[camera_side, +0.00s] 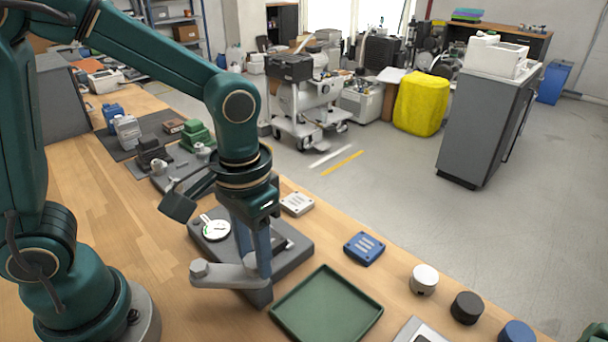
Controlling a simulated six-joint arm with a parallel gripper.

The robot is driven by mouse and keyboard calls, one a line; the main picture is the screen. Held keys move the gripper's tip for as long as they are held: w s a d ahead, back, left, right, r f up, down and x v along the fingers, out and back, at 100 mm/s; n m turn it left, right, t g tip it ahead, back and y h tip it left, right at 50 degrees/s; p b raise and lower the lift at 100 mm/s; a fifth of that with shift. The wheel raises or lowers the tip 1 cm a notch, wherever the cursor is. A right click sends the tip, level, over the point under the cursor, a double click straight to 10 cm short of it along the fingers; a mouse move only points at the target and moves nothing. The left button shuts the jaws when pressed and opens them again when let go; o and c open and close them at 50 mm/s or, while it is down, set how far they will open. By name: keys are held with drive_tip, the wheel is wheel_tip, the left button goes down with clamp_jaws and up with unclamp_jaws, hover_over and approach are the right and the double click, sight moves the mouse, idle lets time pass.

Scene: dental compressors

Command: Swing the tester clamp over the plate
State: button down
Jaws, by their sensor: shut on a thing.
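The tester (302,252) is a dark grey block on the wooden bench, with a round white dial (215,229) on its top left. Its light grey clamp arm (225,275) has a knob at its left end and sticks out over the near side of the base. My gripper (258,272) points down and is shut on the right end of this clamp arm. My fingers hide part of the tester's top. A pale edge shows on the tester right of my fingers; I cannot tell whether it is a plate. A white slotted plate (297,203) and a blue one (364,248) lie on the bench beyond the tester.
An empty green tray (327,305) lies close to the tester's right. White (424,279), black (467,307) and blue (516,332) round caps stand along the bench's right edge. Several parts and a green block (196,136) sit on the bench behind my gripper.

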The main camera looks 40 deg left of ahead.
drive_tip(key=shift+m, duration=0.3)
idle(0.7)
drive_tip(key=m, duration=0.8)
drive_tip(key=shift+m, duration=0.4)
drive_tip(key=m, duration=0.4)
drive_tip(key=shift+m, duration=2.2)
drive_tip(key=shift+c, duration=2.3)
unclamp_jaws()
